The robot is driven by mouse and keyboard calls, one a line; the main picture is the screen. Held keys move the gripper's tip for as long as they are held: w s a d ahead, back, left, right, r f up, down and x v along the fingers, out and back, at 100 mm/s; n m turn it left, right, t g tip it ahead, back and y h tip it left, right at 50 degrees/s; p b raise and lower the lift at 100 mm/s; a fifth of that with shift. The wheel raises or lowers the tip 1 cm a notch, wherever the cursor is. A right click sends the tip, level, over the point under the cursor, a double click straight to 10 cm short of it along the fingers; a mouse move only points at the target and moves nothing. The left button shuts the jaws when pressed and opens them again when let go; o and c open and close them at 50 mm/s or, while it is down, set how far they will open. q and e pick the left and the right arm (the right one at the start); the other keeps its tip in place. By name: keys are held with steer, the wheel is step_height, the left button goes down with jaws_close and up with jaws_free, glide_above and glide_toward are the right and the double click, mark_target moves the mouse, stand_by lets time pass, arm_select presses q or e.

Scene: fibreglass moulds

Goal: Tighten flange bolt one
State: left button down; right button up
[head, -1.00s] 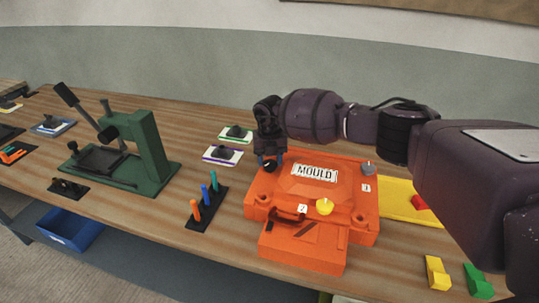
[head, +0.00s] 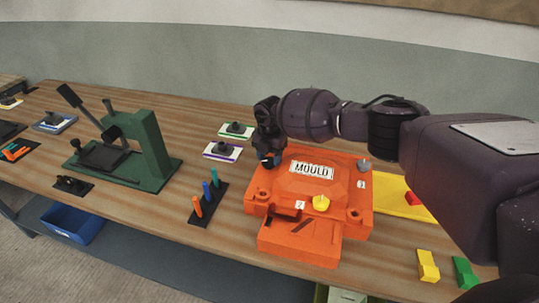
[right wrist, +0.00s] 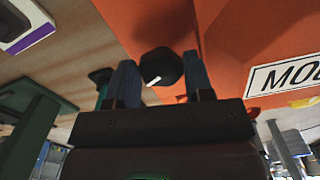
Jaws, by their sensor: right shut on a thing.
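The orange mould (head: 295,222) lies on the wooden bench, with a white MOULD plate (head: 311,170) on top. A black bolt knob (right wrist: 160,67) with a white mark sits at its back left corner. My right gripper (head: 268,160) reaches down over that corner and is shut on the black knob, which shows between the fingers in the right wrist view. The knob's number label is hidden. A yellow knob (head: 321,202) stands at the front beside a label 2. A grey knob (head: 364,165) stands at the back right near a label 3. My left gripper is out of view.
A dark rack (head: 207,204) with orange, blue and green pegs stands left of the mould. A green press (head: 150,150) is further left. Yellow (head: 428,265) and green (head: 465,272) blocks lie at the front right. White pads (head: 222,151) lie behind the rack.

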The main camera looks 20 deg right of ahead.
stand_by(0.3)
steer(key=o, duration=0.6)
steer(key=shift+o, duration=0.2)
